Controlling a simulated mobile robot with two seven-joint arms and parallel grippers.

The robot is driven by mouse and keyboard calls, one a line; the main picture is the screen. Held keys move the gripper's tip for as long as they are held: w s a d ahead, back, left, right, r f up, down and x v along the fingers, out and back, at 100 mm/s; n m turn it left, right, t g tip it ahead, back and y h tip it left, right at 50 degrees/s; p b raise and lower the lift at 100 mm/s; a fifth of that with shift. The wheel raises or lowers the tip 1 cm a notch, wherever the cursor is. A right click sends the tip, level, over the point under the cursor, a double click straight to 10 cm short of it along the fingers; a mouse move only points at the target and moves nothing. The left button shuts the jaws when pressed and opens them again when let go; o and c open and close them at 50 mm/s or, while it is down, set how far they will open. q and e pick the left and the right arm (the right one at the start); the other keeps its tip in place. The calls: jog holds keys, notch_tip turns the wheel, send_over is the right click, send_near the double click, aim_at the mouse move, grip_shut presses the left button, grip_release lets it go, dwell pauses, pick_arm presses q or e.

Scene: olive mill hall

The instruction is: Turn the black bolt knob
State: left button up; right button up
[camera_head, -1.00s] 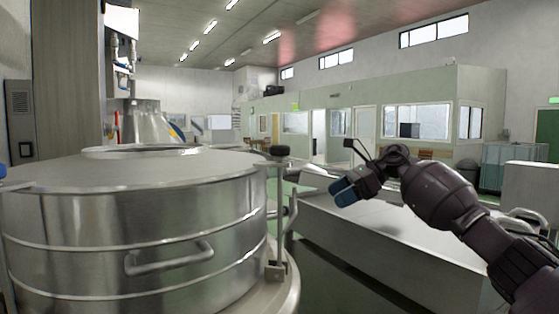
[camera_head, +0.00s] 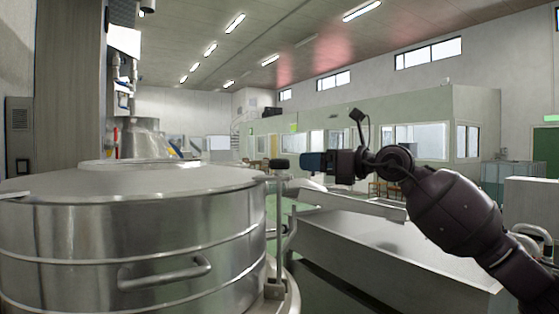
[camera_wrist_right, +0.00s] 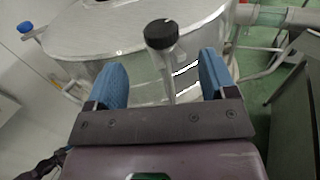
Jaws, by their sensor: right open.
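The black bolt knob (camera_head: 279,164) tops an upright metal bolt at the right edge of the large steel vessel (camera_head: 130,230). My right gripper (camera_head: 308,162) is just right of the knob in the head view, at about its height, pointing left. In the right wrist view the knob (camera_wrist_right: 161,34) stands ahead, between the lines of the two blue fingers (camera_wrist_right: 163,80). The fingers are open, with the bolt's shaft showing between them. I cannot tell whether anything touches. My left gripper is not in view.
A curved metal handle (camera_head: 165,274) sits on the vessel's side. A long steel trough (camera_head: 400,245) lies to the right below my right arm. A blue knob (camera_wrist_right: 25,27) shows at the vessel's far left in the wrist view. Green floor lies between.

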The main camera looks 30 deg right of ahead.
aim_at(288, 160)
jog(key=p+x, duration=0.1)
jog(key=x, duration=0.8)
jog(key=shift+w+a, duration=0.25)
jog(key=shift+w, duration=0.1)
jog(key=c, duration=0.9)
jog(key=shift+c, duration=0.2)
